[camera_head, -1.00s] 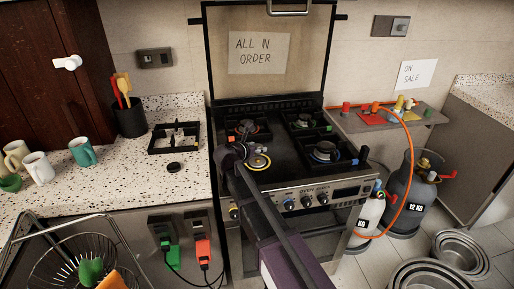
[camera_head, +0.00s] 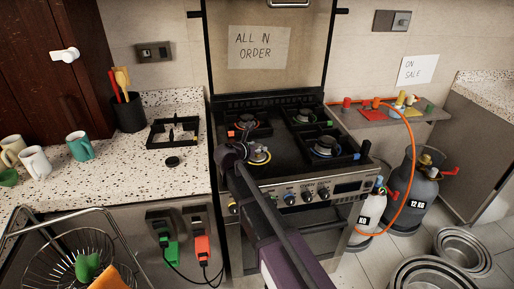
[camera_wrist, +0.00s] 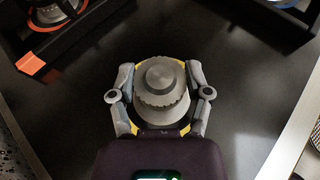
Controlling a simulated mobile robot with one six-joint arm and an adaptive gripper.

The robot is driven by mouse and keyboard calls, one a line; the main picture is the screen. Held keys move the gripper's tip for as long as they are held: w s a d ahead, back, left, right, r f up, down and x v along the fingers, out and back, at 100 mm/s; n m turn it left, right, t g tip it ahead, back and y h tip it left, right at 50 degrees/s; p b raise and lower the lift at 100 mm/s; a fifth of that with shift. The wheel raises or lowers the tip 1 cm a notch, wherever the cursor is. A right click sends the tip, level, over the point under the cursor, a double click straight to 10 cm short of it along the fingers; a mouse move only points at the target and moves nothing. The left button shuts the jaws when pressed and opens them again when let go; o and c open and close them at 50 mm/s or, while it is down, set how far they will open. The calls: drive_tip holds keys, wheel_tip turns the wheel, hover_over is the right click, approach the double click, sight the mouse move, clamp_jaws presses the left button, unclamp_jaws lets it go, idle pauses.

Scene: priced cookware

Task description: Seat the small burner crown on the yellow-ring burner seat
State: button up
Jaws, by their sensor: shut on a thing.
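The small burner crown (camera_wrist: 160,76) is a grey toothed disc with a raised round middle. In the wrist view my gripper (camera_wrist: 160,98) is shut on it, with a finger on each side. Bits of yellow show around the crown and fingers, apparently the yellow-ring burner seat (camera_wrist: 134,128) behind them. In the head view the yellow-ring seat (camera_head: 258,158) is at the front left of the stove top, beside the dark end of my arm. Whether the crown touches the seat or hangs just above it cannot be told.
A blue-ring burner (camera_head: 324,146) is at the front right, with other burners behind. Black pan supports (camera_wrist: 75,40) flank the hob. A loose black grate (camera_head: 174,132) and small dark disc (camera_head: 172,162) lie on the left counter. Bare hob surrounds the gripper.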

drive_tip(key=shift+f, duration=0.15)
idle(0.3)
drive_tip(key=shift+f+b, duration=0.75)
drive_tip(key=shift+b, duration=0.15)
drive_tip(key=shift+f+b, duration=0.4)
idle(1.4)
drive_tip(key=o, duration=1.2)
drive_tip(key=shift+p+v, duration=1.75)
drive_tip(key=shift+v, duration=2.75)
drive_tip(key=shift+w, duration=0.1)
